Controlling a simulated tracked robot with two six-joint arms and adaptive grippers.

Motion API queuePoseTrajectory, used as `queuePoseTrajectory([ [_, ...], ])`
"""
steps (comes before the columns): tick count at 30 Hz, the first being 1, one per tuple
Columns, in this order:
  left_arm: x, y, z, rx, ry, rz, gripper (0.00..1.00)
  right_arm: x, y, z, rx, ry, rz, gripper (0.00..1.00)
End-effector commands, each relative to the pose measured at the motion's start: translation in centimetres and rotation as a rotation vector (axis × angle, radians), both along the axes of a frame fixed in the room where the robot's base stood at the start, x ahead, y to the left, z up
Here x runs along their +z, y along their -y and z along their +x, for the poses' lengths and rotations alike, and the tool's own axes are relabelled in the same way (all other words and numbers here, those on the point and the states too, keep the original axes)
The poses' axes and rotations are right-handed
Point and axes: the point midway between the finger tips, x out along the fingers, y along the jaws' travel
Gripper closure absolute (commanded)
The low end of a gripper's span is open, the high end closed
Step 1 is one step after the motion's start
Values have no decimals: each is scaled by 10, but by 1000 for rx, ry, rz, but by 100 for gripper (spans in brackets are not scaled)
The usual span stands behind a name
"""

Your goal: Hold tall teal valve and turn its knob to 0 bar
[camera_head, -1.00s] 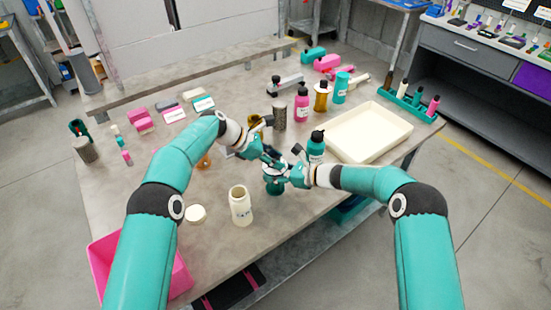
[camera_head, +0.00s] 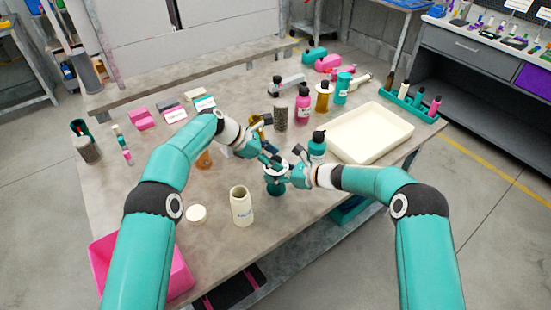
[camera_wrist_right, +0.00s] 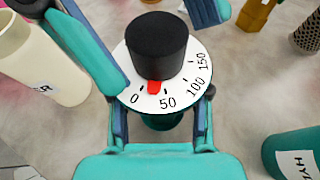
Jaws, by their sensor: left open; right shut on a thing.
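The teal valve (camera_head: 276,188) stands upright near the middle of the table, with a white dial and black knob on top. My right gripper (camera_head: 285,177) is shut on it from the right, below the dial. In the right wrist view the black knob (camera_wrist_right: 156,45) sits on the white dial (camera_wrist_right: 187,90), marked 0, 50, 100 and 150. The red pointer (camera_wrist_right: 155,87) lies between the 0 and 50 labels. My left gripper (camera_head: 265,157) is open, just behind and left of the knob; part of it shows at the top of the wrist view (camera_wrist_right: 208,10).
A cream jar (camera_head: 241,207) and its white lid (camera_head: 196,213) stand left of the valve. A teal bottle (camera_head: 317,148) is close on the right. A cream tray (camera_head: 398,118) lies further right. A pink bin (camera_head: 180,272) is at the front left.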

Motion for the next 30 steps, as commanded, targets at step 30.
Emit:
queuePoseTrajectory([
  [30,76,-79,-14,1,0,2,38,1,0,1,-1,2,-1,100],
])
